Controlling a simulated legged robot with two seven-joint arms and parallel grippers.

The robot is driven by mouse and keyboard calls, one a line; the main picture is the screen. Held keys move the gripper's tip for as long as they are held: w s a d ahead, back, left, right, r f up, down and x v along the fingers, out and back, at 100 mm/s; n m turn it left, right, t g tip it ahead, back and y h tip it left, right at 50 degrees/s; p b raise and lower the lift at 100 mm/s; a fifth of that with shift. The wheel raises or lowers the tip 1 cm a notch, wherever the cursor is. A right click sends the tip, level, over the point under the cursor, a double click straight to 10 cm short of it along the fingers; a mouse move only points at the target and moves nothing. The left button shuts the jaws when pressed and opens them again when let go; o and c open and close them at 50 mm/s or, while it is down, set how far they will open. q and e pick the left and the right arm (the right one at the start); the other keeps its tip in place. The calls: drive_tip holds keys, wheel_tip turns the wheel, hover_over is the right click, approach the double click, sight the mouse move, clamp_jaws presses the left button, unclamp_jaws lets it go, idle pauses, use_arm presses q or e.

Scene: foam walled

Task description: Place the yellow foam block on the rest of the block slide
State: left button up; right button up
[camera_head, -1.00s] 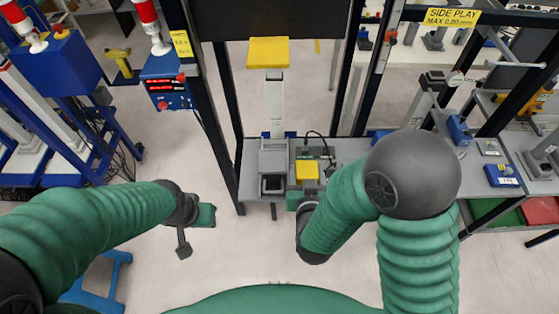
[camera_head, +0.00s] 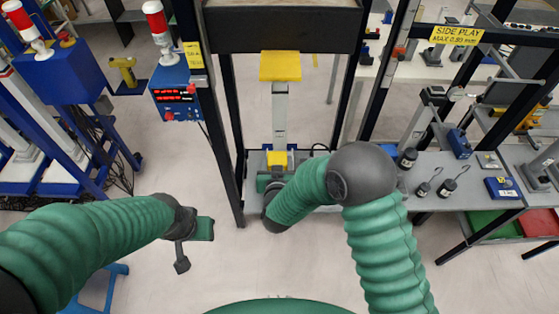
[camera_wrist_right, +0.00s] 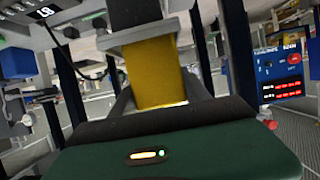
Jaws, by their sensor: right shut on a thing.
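The yellow foam block (camera_head: 277,160) is in my right gripper (camera_head: 274,174), at the foot of the block slide's grey upright (camera_head: 280,115). In the right wrist view the block (camera_wrist_right: 158,75) stands between the fingers, with a grey piece of the slide across its far end. The rest is mostly hidden behind the block and hand, so I cannot tell whether they touch. A yellow plate (camera_head: 280,66) tops the upright. My left gripper (camera_head: 190,243) hangs over the floor at the left; its finger opening is unclear.
Dark frame posts (camera_head: 232,140) stand on both sides of the slide. The grey bench (camera_head: 430,170) at right carries small weights, hooks and a blue box (camera_head: 502,187). A blue display unit (camera_head: 174,93) stands left of the frame. The floor in front is clear.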

drive_tip(key=o, duration=1.3)
drive_tip(key=shift+w+a, duration=0.15)
drive_tip(key=shift+a, duration=0.1)
drive_tip(key=shift+o, duration=1)
drive_tip(key=shift+d, duration=1.05)
drive_tip(key=shift+s+a+r, duration=0.1)
drive_tip(key=shift+s+a, duration=0.05)
drive_tip(key=shift+s, duration=0.05)
drive_tip(key=v, duration=1.2)
use_arm(q)
drive_tip(key=shift+a+f+b, duration=0.1)
drive_tip(key=shift+f+b, duration=0.35)
drive_tip(key=shift+f, duration=0.05)
use_arm(e)
drive_tip(key=s+d+f+g, duration=0.1)
drive_tip(key=s+d+g, duration=0.4)
drive_tip(key=d, duration=0.4)
drive_tip(key=s+d+f+g, duration=0.1)
drive_tip(key=s+d+g, duration=0.4)
drive_tip(key=s+d, duration=0.3)
drive_tip(key=shift+s+d+g, duration=0.25)
drive_tip(key=shift+d+g, duration=0.15)
drive_tip(key=shift+d, duration=0.55)
